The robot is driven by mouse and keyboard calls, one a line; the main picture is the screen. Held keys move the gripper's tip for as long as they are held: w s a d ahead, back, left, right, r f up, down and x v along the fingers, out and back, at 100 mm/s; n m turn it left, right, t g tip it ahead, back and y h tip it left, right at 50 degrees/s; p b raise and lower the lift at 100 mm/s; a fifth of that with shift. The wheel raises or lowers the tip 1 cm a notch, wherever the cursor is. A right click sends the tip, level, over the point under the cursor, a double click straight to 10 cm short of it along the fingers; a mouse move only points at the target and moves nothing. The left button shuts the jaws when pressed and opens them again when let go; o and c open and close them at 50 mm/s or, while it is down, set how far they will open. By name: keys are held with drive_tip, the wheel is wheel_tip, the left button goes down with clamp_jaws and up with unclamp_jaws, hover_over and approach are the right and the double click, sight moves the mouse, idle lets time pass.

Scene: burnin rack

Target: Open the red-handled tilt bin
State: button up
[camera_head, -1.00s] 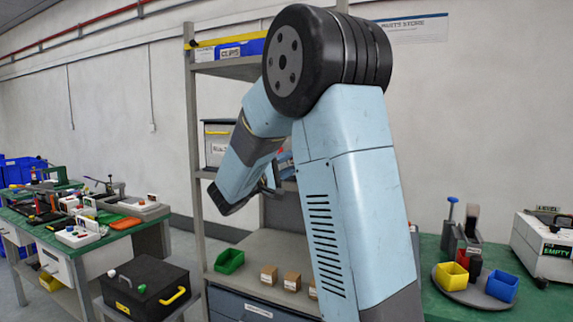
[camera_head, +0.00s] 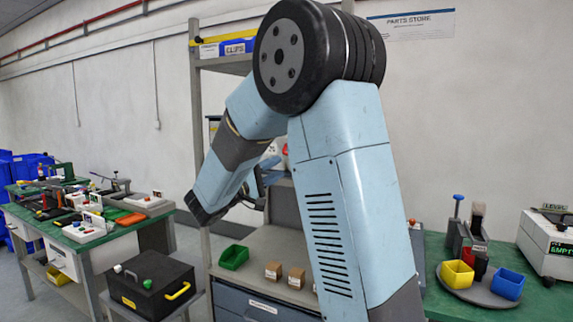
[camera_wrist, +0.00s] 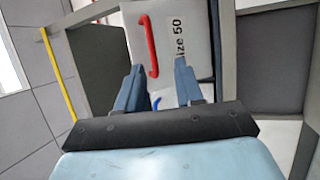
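The red-handled bin (camera_wrist: 175,25) shows in the wrist view as a pale front with a black-on-white label reading "ize 50". Its red handle (camera_wrist: 151,45) is a long bar on that front. My gripper (camera_wrist: 159,66) is open, its two blue fingers spread with the near end of the red handle showing between the tips. I see no contact, and cannot tell how far the tips are from the front. The bin looks shut. In the head view my arm hides most of the bin and gripper.
A blue handle (camera_wrist: 156,103) shows between my fingers, nearer the palm. A yellow strip (camera_wrist: 58,75) and grey shelf frame run beside the bin. In the head view, the shelf rack (camera_head: 200,130) stands behind my arm; a green bin (camera_head: 234,257) sits on a lower shelf.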

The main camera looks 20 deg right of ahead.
drive_tip(key=v, duration=0.6)
drive_tip(key=shift+a, duration=0.25)
drive_tip(key=shift+f, duration=0.1)
drive_tip(key=s+d+f+m+g+y, duration=0.1)
drive_tip(key=s+d+f+g+y, duration=0.15)
drive_tip(key=s+d+y, duration=0.4)
drive_tip(key=s+d+f+g+y, duration=0.2)
drive_tip(key=s+d+g, duration=0.15)
drive_tip(key=s, duration=0.65)
drive_tip(key=s+a+f+m+t+y, duration=0.1)
drive_tip(key=s+a+f+t+y, duration=0.2)
drive_tip(key=s+a+y, duration=0.6)
drive_tip(key=s+t+y, duration=0.2)
drive_tip(key=shift+s+y, duration=0.2)
drive_tip(key=shift+y, duration=0.15)
